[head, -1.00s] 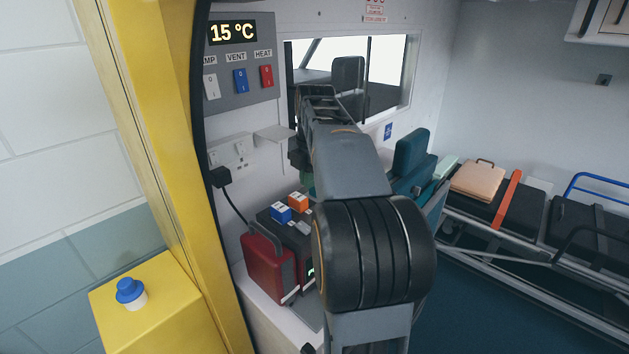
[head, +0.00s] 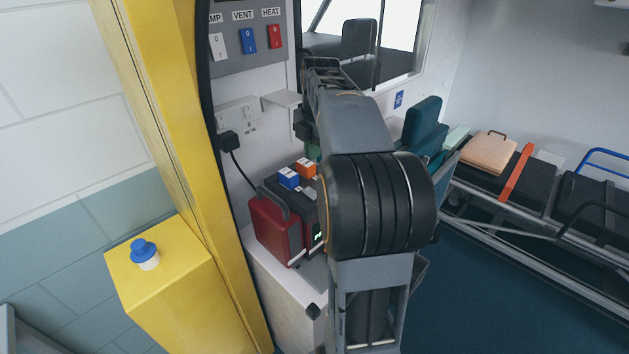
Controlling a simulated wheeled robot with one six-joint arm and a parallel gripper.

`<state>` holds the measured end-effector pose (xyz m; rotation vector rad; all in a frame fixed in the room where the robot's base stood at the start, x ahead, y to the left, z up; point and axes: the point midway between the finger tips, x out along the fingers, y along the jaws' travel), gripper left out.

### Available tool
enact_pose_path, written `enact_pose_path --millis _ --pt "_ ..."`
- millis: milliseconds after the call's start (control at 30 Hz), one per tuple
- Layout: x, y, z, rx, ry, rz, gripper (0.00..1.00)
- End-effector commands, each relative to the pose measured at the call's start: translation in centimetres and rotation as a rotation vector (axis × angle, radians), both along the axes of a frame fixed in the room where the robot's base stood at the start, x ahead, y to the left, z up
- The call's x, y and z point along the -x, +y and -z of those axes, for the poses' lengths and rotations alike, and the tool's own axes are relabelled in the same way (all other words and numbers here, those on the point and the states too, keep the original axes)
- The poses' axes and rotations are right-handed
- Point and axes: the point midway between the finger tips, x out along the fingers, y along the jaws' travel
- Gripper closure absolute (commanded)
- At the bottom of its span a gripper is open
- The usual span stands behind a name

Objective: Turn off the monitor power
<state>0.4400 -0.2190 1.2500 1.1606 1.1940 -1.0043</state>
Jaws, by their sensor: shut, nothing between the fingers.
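A red case with a dark handle (head: 276,231) stands on the white counter beside the wall. A small lit green readout (head: 317,237) shows at its right, partly hidden by my arm; this looks like the monitor. Its power control cannot be made out. A black plug (head: 229,141) with a cord running down behind the case sits at the wall socket (head: 246,116). My arm reaches forward over the counter, and its far end folds down behind the arm links. My gripper cannot be made out.
A dark box behind the case bears a blue block (head: 288,178) and an orange block (head: 305,168). A switch panel (head: 228,71) is on the wall above. A yellow post (head: 180,150) and yellow box (head: 170,285) stand left. Dark floor (head: 480,310) is open at right.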

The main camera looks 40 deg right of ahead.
Motion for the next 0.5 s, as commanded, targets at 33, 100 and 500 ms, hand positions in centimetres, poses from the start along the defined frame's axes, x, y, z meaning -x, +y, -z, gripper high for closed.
enact_pose_path --millis 33,100,500 --pt "-0.1 0.1 1.0 -0.002 0.004 0.0 1.0" --pt "-0.2 0.1 2.4 -0.002 0.003 0.0 1.0" --pt "-1.1 0.2 8.8 -0.002 0.002 -0.001 1.0"
